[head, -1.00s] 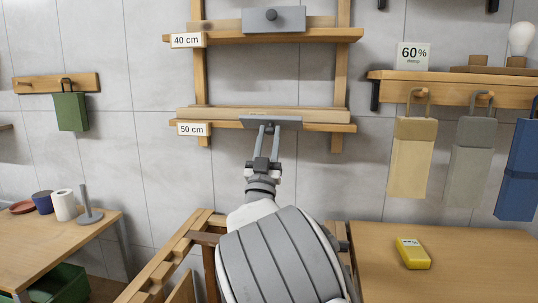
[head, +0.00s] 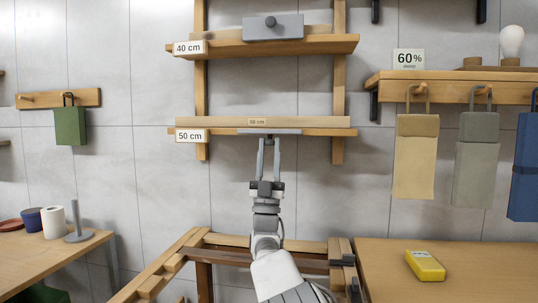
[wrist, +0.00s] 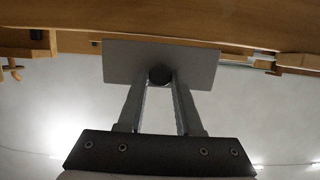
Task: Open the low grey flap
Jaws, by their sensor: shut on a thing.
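The low grey flap (head: 285,131) is at the 50 cm shelf in the head view. It lies swung out and nearly level, so I see it almost edge-on. In the wrist view the flap (wrist: 125,62) is a flat grey plate with a dark round knob (wrist: 160,75). My gripper (head: 269,145) reaches up from below and is shut on that knob, one finger on each side. The fingertips (wrist: 160,82) also show in the wrist view.
A second grey flap (head: 288,27) stands upright at the 40 cm shelf above. A small plaque (head: 259,121) shows behind the low flap. Bags (head: 417,160) hang at the right. A yellow box (head: 425,266) lies on the right table. A wooden frame (head: 225,253) surrounds my arm below.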

